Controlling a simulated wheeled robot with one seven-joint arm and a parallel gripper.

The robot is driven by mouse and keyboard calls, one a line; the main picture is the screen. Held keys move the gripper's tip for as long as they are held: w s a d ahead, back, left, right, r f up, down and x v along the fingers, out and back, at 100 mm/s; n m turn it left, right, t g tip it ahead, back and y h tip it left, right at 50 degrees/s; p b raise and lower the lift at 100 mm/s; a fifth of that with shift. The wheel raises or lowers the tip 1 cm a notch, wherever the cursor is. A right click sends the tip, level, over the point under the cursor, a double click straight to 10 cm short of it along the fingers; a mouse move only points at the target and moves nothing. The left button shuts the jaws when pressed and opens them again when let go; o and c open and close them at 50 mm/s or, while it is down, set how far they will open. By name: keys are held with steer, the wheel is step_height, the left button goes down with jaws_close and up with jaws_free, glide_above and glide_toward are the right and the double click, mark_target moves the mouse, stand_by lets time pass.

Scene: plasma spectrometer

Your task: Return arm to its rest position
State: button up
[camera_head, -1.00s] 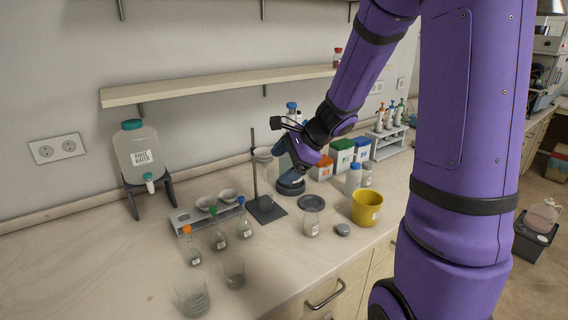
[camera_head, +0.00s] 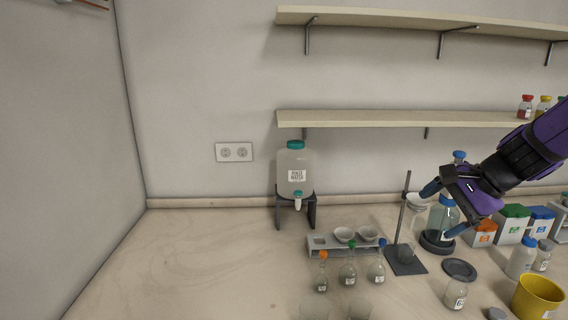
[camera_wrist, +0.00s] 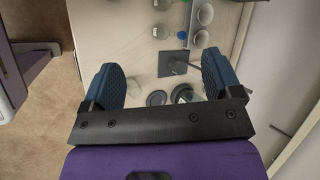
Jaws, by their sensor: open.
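My gripper (camera_head: 440,210) is at the right of the head view, at the end of my purple arm (camera_head: 515,160). Its blue fingers are spread and nothing is between them. In the head view it overlaps the large blue-capped bottle (camera_head: 441,220) on a dark round base; I cannot tell the distance between them. The wrist view shows both blue fingers of my gripper (camera_wrist: 163,85) wide apart, with the bench below.
A rinse water container (camera_head: 295,168) stands on a dark stand at the back. A retort stand (camera_head: 405,261) is left of my gripper. Small flasks (camera_head: 348,276), a yellow bucket (camera_head: 537,298) and coloured boxes (camera_head: 512,223) are on the bench. The bench's left part (camera_head: 190,260) is clear.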

steer(key=s+r+n+h, duration=0.2)
steer(key=s+r+n, duration=0.2)
steer(key=s, duration=0.5)
steer(key=s+a+r+n+h, duration=0.1)
steer(key=s+r+n+h, duration=0.2)
steer(key=s+n, duration=0.6)
steer(key=shift+a+r+n+t+h, duration=0.3)
steer(key=shift+r, duration=0.45)
